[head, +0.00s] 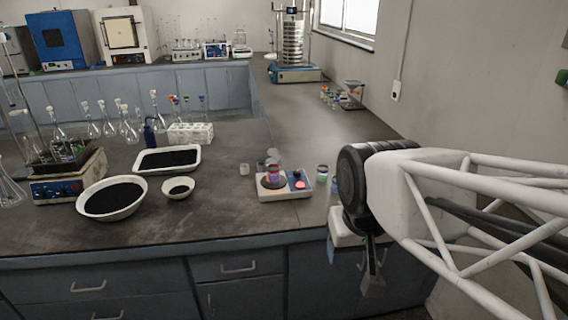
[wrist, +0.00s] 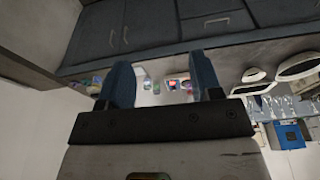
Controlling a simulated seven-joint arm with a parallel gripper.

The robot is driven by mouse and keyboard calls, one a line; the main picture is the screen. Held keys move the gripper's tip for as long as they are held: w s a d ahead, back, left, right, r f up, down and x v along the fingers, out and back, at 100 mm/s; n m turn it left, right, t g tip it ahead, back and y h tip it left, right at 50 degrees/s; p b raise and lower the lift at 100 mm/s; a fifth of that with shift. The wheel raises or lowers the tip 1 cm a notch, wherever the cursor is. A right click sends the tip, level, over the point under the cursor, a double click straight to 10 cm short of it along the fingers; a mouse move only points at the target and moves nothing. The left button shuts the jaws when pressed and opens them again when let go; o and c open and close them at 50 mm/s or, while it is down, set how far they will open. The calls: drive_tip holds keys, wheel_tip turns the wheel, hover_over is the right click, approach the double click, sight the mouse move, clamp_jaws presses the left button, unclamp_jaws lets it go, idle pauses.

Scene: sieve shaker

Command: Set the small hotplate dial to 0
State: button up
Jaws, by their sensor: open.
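The small hotplate (head: 284,187) stands on the dark bench near its front edge, in the middle of the head view. It has a pale body and a round dark plate with a purple-red vessel (head: 273,174) on it. On its right side are a dark blue part and a glowing orange-red spot; I cannot tell which is the dial or read its setting. My gripper (head: 372,283) hangs at the right, in front of the bench edge and apart from the hotplate. In the wrist view my gripper (wrist: 163,88) shows two blue fingers spread apart with nothing between them.
A white bowl (head: 112,212) of black grains, a tray (head: 136,160) and a small bowl (head: 178,194) lie left of the hotplate. A small jar (head: 321,174) stands just right of it. A sieve shaker (head: 293,74) stands far back. The bench between is mostly clear.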

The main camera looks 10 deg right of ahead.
drive_tip(key=w+r+m, duration=0.2)
drive_tip(key=w, duration=0.7)
drive_tip(key=w+r+m, duration=0.2)
drive_tip(key=w, duration=0.8)
drive_tip(key=m+g, duration=0.2)
drive_tip(key=m, duration=0.7)
hover_over(297, 171)
drive_tip(key=s, duration=0.2)
wheel_tip(297, 171, down, 22)
drive_tip(key=shift+w+f, duration=0.15)
drive_tip(key=shift+f, duration=0.05)
drive_tip(key=shift+w+f, duration=0.5)
drive_tip(key=shift+f, duration=0.05)
drive_tip(key=shift+f, duration=0.1)
drive_tip(key=shift+w+f, duration=0.1)
drive_tip(key=shift+f, duration=3.7)
drive_tip(key=c, duration=0.9)
